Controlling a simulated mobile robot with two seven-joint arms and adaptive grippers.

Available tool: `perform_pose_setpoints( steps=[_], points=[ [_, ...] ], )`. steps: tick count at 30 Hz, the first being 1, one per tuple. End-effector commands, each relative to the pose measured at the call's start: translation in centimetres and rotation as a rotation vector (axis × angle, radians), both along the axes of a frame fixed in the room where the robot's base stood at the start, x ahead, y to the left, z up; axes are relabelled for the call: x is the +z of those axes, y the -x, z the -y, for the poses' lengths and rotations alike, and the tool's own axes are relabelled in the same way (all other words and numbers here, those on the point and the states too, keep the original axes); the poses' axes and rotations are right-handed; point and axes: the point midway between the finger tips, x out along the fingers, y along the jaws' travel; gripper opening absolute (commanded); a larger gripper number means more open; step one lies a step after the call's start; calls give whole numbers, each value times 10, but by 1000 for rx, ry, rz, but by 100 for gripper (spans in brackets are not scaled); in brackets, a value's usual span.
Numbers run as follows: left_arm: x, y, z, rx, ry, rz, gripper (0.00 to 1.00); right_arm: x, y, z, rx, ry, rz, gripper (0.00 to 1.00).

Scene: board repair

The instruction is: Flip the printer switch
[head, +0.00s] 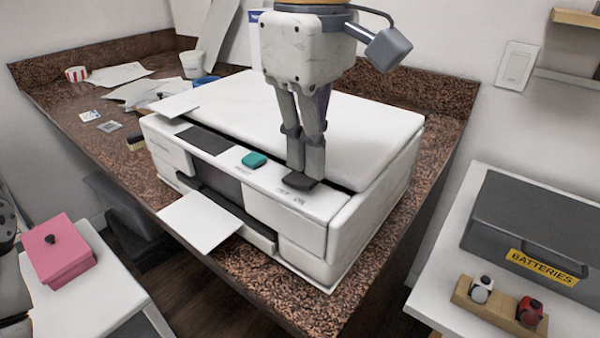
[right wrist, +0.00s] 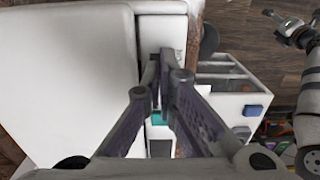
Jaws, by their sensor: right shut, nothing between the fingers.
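The white printer (head: 290,125) stands on the brown speckled counter, with a teal button (head: 254,160) and small OFF and ON lettering on its front top edge. My right gripper (head: 303,178) points down over that edge, its fingers shut and empty. A dark piece, likely the switch (head: 302,185), lies at the fingertips just above the lettering; the fingers partly hide it, so its position and any contact are unclear. In the right wrist view, the shut fingers (right wrist: 160,60) reach over the printer's front strip. Part of my left arm shows at upper right there (right wrist: 290,28); its jaw state is unclear.
A paper sheet (head: 200,221) sticks out from the printer's front. A pink box (head: 60,262) sits on a white surface at left. At right, a grey batteries box (head: 530,230) and a wooden holder (head: 498,308) stand on a white table. Papers and cups lie behind left.

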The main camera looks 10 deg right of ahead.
Motion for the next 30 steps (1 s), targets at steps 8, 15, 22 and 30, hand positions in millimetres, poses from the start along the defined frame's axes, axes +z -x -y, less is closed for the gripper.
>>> perform_pose_setpoints(
  steps=[8,15,22,30],
  points=[
    [0,0,0,0,0,0,73,-5,0,0,0,2,-1,0],
    [0,0,0,0,0,0,73,-8,0,0,0,1,0,0],
    [0,0,0,0,0,0,73,-11,0,0,0,1,0,0],
    [0,0,0,0,0,0,73,-16,0,0,0,1,0,0]
  ],
)
